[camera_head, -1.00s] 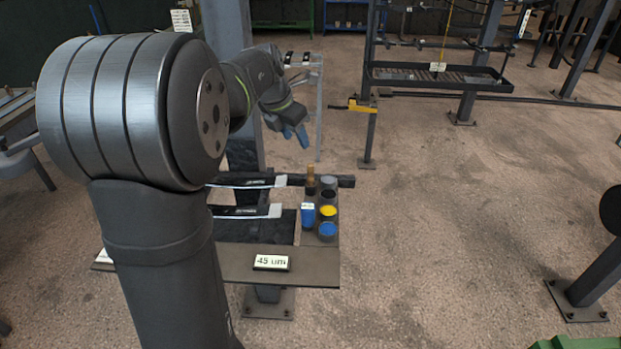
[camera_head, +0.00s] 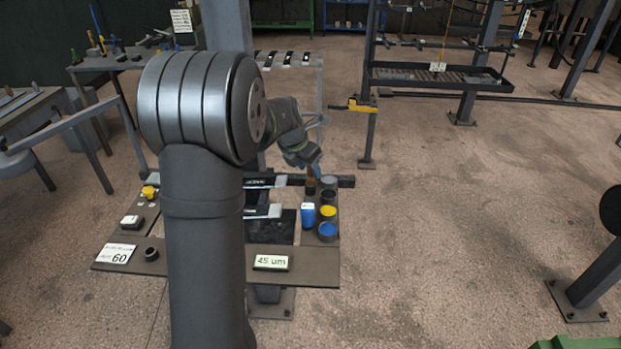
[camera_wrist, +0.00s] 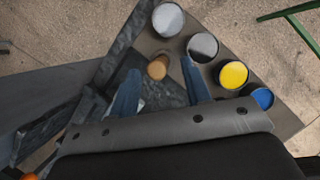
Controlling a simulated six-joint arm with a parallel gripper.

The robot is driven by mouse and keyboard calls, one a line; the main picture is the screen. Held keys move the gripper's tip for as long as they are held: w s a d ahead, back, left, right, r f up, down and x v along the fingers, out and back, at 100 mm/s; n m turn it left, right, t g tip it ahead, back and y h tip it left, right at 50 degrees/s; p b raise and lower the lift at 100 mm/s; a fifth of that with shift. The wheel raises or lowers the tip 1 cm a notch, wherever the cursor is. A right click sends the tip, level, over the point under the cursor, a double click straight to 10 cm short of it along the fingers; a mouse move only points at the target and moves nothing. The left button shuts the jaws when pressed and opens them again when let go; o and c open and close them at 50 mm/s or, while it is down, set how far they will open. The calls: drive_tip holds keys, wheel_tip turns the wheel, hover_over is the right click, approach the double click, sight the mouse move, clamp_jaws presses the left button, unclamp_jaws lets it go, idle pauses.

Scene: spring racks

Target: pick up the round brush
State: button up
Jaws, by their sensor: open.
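The round brush (camera_head: 310,186) shows its brown wooden top at the back of the small rack table, left of a row of round tins. In the wrist view the round brown end of the brush (camera_wrist: 157,67) lies between the two blue fingertips in the picture, a little nearer the left one. My gripper (camera_head: 318,174) points down, close to the brush and partly in front of it. In the wrist view my gripper (camera_wrist: 159,75) is open, with nothing held. I cannot tell the height gap between the fingertips and the brush.
A grey tin (camera_wrist: 168,19), a dark tin (camera_wrist: 202,47), a yellow tin (camera_wrist: 233,75) and a blue tin (camera_head: 327,231) stand in a row right of the brush. A blue-and-white container (camera_head: 308,216) stands in front. Dark bars (camera_head: 262,212) lie at the left. Open floor is at the right.

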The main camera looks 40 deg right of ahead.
sight(311, 174)
drive_tip(key=x, duration=0.4)
drive_tip(key=shift+w+a, duration=0.1)
drive_tip(key=shift+c, duration=0.4)
clamp_jaws()
